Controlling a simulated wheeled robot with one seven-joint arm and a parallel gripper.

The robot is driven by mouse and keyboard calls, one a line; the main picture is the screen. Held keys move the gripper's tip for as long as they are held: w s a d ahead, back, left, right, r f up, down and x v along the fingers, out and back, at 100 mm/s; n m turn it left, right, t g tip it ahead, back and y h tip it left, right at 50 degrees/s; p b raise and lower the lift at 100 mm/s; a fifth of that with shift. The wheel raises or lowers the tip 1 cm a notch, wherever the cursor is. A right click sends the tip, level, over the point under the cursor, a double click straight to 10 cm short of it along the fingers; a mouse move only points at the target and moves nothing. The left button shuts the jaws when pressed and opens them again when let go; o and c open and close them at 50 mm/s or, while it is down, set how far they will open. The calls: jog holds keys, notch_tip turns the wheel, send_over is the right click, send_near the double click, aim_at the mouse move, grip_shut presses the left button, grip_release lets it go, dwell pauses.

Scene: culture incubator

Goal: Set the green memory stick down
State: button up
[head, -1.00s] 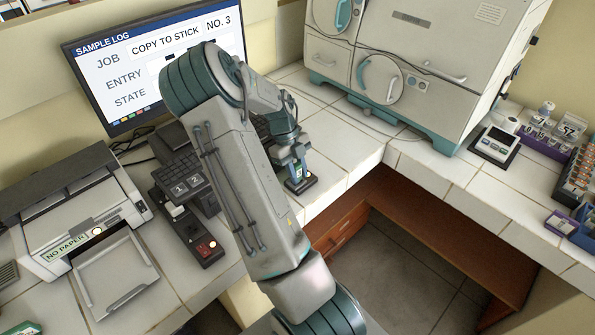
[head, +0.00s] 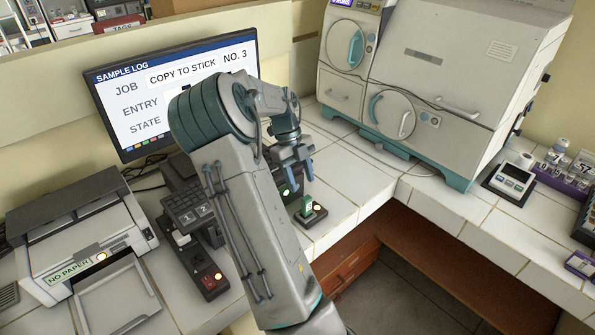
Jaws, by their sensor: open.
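The green memory stick (head: 306,204) stands upright on a small dark base (head: 313,216) near the front edge of the white tiled counter. My gripper (head: 299,183) is open and empty, just above and slightly left of the stick, and apart from it. My arm hides part of the counter to the left of the stick.
A monitor (head: 180,90) reads "COPY TO STICK NO. 3". A keypad (head: 188,205) and a dark device with a red button (head: 208,280) sit left of my arm. A printer (head: 85,240) stands far left, an incubator (head: 440,90) behind right. Bare counter tiles (head: 345,185) lie right of the stick.

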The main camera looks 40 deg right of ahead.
jog(key=s+a+r+n+t+y, duration=0.1)
jog(key=s+a+r+n+t, duration=0.15)
jog(key=a+r+n, duration=0.4)
jog(key=s+a+r+n+t, duration=0.2)
jog(key=s+a+r+n, duration=0.1)
jog(key=a+n, duration=0.65)
jog(key=s+a+n+t, duration=0.1)
jog(key=s+a+n, duration=0.4)
jog(key=n, duration=0.4)
jog(key=s+a+r+n+t, duration=0.1)
jog(key=s+a+n, duration=0.4)
jog(key=n, duration=0.5)
jog(key=shift+s+t+h, duration=0.3)
jog(key=shift+s+t, duration=0.45)
jog(key=shift+s, duration=0.15)
jog(key=shift+r, duration=0.1)
jog(key=shift+c, duration=1.2)
